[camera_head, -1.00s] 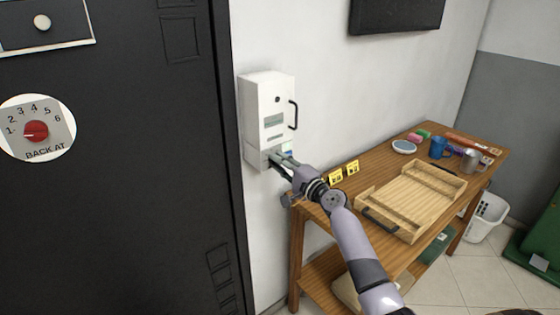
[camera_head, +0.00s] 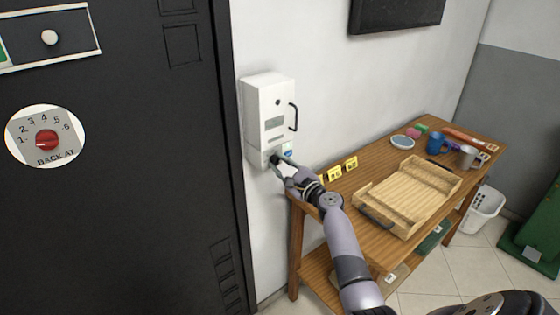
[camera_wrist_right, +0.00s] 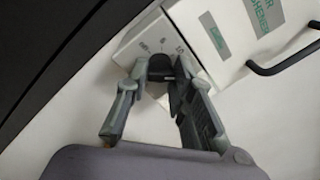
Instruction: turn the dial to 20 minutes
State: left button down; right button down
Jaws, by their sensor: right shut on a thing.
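A white wall box (camera_head: 268,105) with a black handle hangs beside the black door. My right gripper (camera_head: 278,165) reaches up to the box from the lower right. In the right wrist view its two fingers (camera_wrist_right: 158,80) are shut on the dial, one on each side. The fingers hide part of the scale, and I cannot read where the dial points. My left gripper is not in view.
The black door (camera_head: 120,220) at left carries a "BACK AT" sign with a red knob (camera_head: 47,140).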

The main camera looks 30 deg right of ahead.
jog(key=shift+f+m, duration=0.2)
jog(key=shift+m, duration=0.3)
jog(key=c, duration=1.4)
grip_release()
jog(key=shift+r, duration=0.1)
jog(key=s, duration=1.2)
jog(key=shift+d+f, duration=0.2)
jog(key=shift+d, duration=0.05)
